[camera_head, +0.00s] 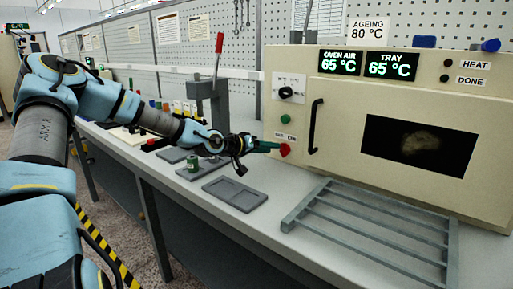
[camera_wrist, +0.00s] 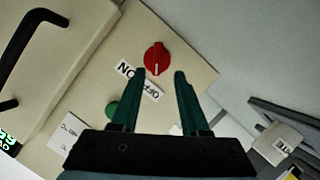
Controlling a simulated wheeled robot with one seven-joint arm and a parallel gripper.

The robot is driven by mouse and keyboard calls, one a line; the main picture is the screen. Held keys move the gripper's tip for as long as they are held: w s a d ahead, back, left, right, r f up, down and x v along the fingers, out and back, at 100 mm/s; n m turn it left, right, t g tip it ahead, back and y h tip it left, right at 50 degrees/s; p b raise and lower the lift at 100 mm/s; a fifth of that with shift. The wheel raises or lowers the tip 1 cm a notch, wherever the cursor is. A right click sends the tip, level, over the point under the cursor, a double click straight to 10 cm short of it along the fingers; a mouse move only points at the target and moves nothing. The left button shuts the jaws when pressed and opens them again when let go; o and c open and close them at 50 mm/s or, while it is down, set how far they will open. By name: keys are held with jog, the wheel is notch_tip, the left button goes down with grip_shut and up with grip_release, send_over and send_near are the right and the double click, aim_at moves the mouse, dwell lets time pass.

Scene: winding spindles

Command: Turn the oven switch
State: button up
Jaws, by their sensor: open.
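The oven switch is a red round knob (camera_head: 285,150) low on the left panel of the cream oven (camera_head: 390,95). In the wrist view the knob (camera_wrist: 157,56) shows fully, with a white mark pointing down toward the fingers. An ON/OFF label (camera_wrist: 138,82) sits beside it. My gripper (camera_head: 276,148) is at the panel close to the knob. In the wrist view my gripper (camera_wrist: 160,73) is open and empty, its two green fingertips apart, with the knob just beyond the gap between them. I cannot tell whether they touch it.
A green button (camera_head: 285,119) and a black dial (camera_head: 286,92) are above the knob. The oven door's black handle (camera_head: 315,126) is to its right. A grey rack (camera_head: 375,232), a flat tray (camera_head: 234,194) and a green spool (camera_head: 193,163) are on the bench. A red-handled press (camera_head: 207,88) stands behind my arm.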

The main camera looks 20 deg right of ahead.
jog(key=shift+s+a+r+p, duration=0.25)
jog(key=shift+a+r+p, duration=0.15)
jog(key=shift+r, duration=0.15)
jog(key=v, duration=0.6)
jog(key=shift+a+f+p, duration=0.15)
jog(key=shift+f+p, duration=0.05)
jog(key=shift+p, duration=0.25)
